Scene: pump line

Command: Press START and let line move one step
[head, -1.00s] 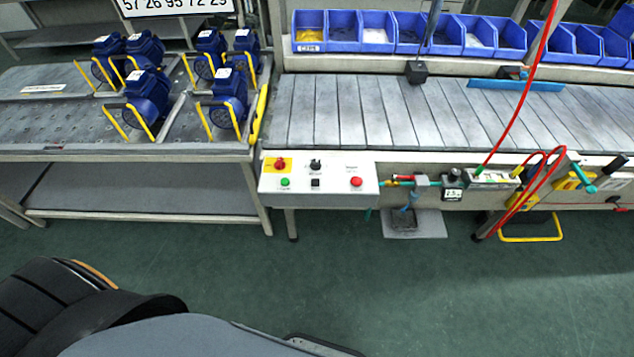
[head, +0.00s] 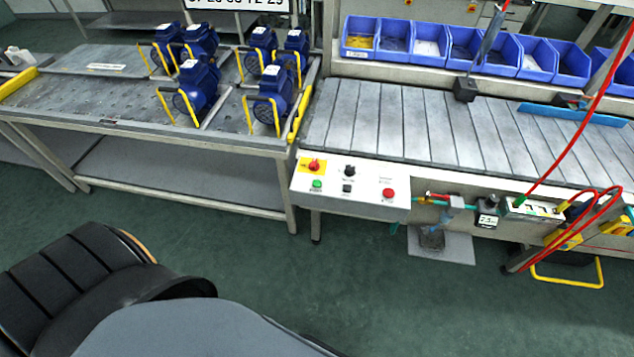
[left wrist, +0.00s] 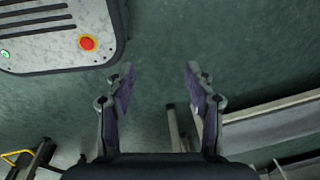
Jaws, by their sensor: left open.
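The white control panel (head: 350,187) is fixed to the front of the conveyor in the head view. It carries a green button (head: 317,184) at its lower left, a red button (head: 388,193) at its lower right, a red knob on a yellow plate (head: 313,165) and black switches. My left gripper (left wrist: 160,85) is open and empty in the left wrist view, above the green floor and away from the panel. My right gripper is in neither view.
Several blue motors (head: 271,95) with yellow brackets stand on the table (head: 95,110) left of the conveyor. Blue bins (head: 430,42) line the back. Red hoses (head: 580,130) hang at the right. Green floor (head: 370,290) is clear before the panel.

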